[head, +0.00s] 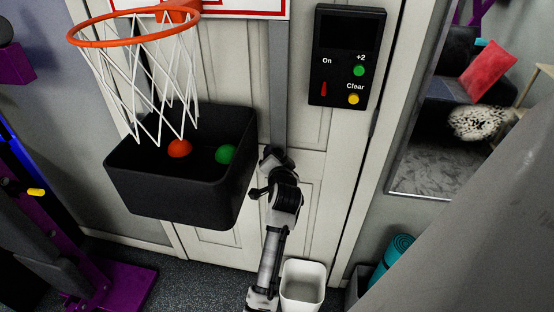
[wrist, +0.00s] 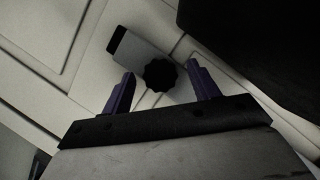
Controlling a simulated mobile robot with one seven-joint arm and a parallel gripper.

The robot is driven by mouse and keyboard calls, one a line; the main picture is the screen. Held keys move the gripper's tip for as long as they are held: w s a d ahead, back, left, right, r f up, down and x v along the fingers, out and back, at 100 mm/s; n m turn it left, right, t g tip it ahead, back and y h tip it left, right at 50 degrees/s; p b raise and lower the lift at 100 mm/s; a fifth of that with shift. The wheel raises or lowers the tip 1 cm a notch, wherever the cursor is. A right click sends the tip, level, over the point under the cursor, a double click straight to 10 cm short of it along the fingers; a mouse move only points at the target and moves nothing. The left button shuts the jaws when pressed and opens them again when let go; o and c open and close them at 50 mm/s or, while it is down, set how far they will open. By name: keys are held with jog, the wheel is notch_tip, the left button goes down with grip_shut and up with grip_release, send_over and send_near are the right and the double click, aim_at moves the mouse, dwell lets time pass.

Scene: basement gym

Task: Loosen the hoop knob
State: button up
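The hoop knob (wrist: 160,75) is a dark, scalloped round knob in the wrist view. It sits near the lower end of a grey bar (wrist: 133,47) against the white door. My gripper (wrist: 161,70) is open, with one purple finger on each side of the knob in this view. Clear gaps show between the fingers and the knob, and I cannot tell how far off it is in depth. In the head view my gripper (head: 268,163) is at the lower end of the grey bar (head: 279,85), and the knob cannot be made out there.
A black bin (head: 185,200) with a red ball (head: 179,148) and a green ball (head: 226,154) is close left of my gripper, under the orange hoop (head: 130,41). A black scoreboard (head: 347,50) is on the right. A white wastebasket (head: 303,284) stands below.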

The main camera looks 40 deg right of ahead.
jog(key=shift+s, duration=0.1)
jog(key=b+v, duration=0.4)
jog(key=v, duration=0.9)
jog(key=shift+s+a, duration=0.2)
jog(key=shift+a, duration=0.1)
jog(key=shift+r, duration=0.1)
